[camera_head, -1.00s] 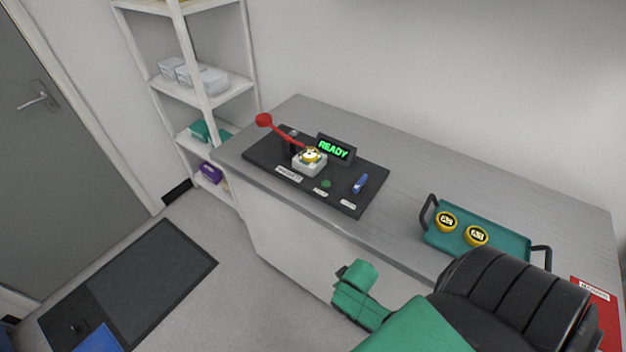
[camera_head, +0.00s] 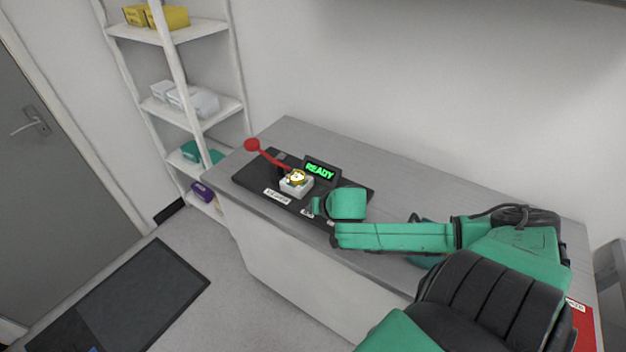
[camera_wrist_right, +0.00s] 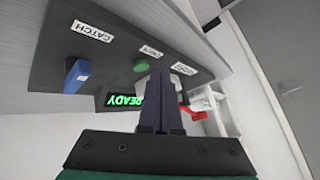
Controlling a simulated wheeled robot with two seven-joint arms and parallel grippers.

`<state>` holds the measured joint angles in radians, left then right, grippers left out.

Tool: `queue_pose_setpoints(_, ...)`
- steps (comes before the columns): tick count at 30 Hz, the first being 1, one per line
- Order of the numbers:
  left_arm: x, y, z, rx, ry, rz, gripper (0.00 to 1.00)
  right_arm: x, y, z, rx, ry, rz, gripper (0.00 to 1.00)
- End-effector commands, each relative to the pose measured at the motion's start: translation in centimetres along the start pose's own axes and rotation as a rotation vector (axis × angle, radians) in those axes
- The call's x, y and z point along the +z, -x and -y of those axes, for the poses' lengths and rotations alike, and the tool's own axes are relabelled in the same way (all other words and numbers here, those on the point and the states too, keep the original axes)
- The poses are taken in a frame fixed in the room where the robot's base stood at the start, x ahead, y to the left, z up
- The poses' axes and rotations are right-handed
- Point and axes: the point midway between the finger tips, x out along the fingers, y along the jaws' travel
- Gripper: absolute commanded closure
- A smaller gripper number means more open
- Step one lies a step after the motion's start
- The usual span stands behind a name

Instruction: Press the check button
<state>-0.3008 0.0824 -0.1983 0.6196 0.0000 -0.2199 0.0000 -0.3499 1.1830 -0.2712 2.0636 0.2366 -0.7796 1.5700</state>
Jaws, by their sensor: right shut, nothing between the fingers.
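The green check button (camera_wrist_right: 140,66) shows in the right wrist view on a dark panel (camera_wrist_right: 60,45), beside a small white label. In the head view the button is hidden by my right arm. My right gripper (camera_head: 316,207) is over the front part of the panel (camera_head: 248,181). In the right wrist view its dark fingers (camera_wrist_right: 160,112) are shut with nothing between them. Their tips appear close to the button but apart from it; the exact gap cannot be told. The display (camera_head: 320,171) reads READY in green. My left gripper is out of view.
A red-knobbed lever (camera_head: 252,145) and a white block (camera_head: 297,187) with a yellow-rimmed disc (camera_head: 297,177) are on the panel. A blue switch (camera_wrist_right: 77,75) stands past the button. The teal tray (camera_head: 424,261) is mostly behind my right arm. The back of the bench is clear.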

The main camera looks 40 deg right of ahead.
Motion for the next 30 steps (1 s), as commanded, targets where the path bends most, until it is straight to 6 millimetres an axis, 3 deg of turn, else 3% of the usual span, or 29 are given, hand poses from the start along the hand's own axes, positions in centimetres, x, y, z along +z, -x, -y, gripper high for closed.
queue_pose_setpoints(1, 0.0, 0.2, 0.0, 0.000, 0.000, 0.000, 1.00, -2.4, 0.6, 0.1, -0.008, -0.051, -0.025, 1.00)
queue_pose_setpoints(3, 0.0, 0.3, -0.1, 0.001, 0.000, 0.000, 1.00, -4.8, 1.2, 0.2, -0.024, -0.147, -0.044, 1.00)
queue_pose_setpoints(6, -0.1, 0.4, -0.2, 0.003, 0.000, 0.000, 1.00, -7.2, 2.0, 0.4, -0.040, -0.250, -0.057, 1.00)
queue_pose_setpoints(9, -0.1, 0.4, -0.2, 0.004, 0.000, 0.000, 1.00, -8.3, 2.4, 0.6, -0.048, -0.306, -0.063, 1.00)
queue_pose_setpoints(20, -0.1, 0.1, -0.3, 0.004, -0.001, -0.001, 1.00, -8.3, 2.3, 0.5, -0.050, -0.321, -0.063, 1.00)
queue_pose_setpoints(30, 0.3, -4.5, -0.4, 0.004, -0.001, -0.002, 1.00, -5.9, -0.8, -0.8, -0.048, -0.317, -0.063, 1.00)
